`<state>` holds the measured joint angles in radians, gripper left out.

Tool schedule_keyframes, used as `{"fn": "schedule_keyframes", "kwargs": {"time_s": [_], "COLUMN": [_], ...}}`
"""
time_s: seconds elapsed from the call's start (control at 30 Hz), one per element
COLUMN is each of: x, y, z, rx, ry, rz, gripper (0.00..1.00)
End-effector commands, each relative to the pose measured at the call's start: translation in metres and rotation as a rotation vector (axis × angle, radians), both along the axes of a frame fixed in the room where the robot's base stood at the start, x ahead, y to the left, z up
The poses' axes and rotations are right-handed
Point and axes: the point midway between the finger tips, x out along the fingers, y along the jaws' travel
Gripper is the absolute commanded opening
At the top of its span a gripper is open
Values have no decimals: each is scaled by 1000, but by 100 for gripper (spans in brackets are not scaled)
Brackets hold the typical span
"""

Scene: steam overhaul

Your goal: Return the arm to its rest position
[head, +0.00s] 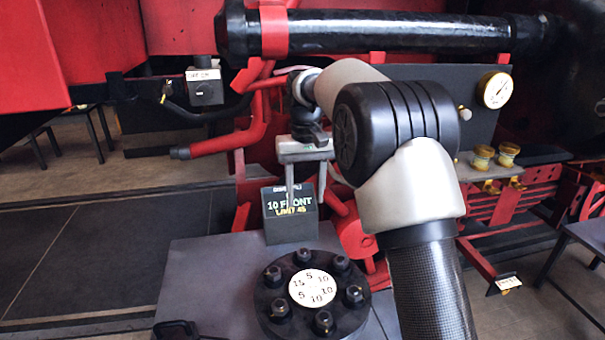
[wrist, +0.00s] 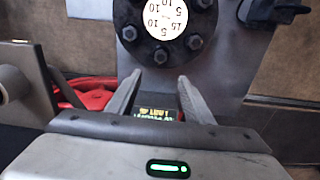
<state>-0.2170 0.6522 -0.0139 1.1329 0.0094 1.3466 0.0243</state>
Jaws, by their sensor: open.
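My gripper (head: 306,185) hangs pointing down in the middle of the head view, with my arm reaching in from the lower right. Its two fingers are apart, and I see nothing held between them. In the head view they are in front of the upper part of a dark display box (head: 291,226) reading "10 FRONT" and "LIMIT 45". In the wrist view the open fingers (wrist: 158,98) frame part of the lit display (wrist: 156,112). I cannot tell whether the fingers touch the box.
A black bolted flange (head: 275,315) with a white numbered dial sits on the grey bench top (head: 195,262) in front of the box. A black pipe (head: 390,33), red machinery and a brass gauge (head: 495,90) lie behind. Open floor (head: 110,245) is at the left.

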Motion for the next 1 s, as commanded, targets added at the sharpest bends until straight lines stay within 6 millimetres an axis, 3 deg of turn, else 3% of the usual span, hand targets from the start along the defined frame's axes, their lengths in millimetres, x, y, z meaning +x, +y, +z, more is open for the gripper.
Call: {"fn": "schedule_keyframes", "kwargs": {"time_s": [0.17,0.3,0.47,0.6,0.73,0.9,1.0], "x": [-39,-95,-166,-231,-283,-323,-333], "y": [-28,-56,-83,-102,-114,-122,-124], "z": [62,107,135,140,130,110,102], "rx": [16,29,41,45,45,43,42], "ry": [-77,-158,-253,-335,-404,-463,-478], "rz": [-30,-62,-96,-126,-150,-170,-175], "gripper": [47,47,47,47,47,47,47]}}
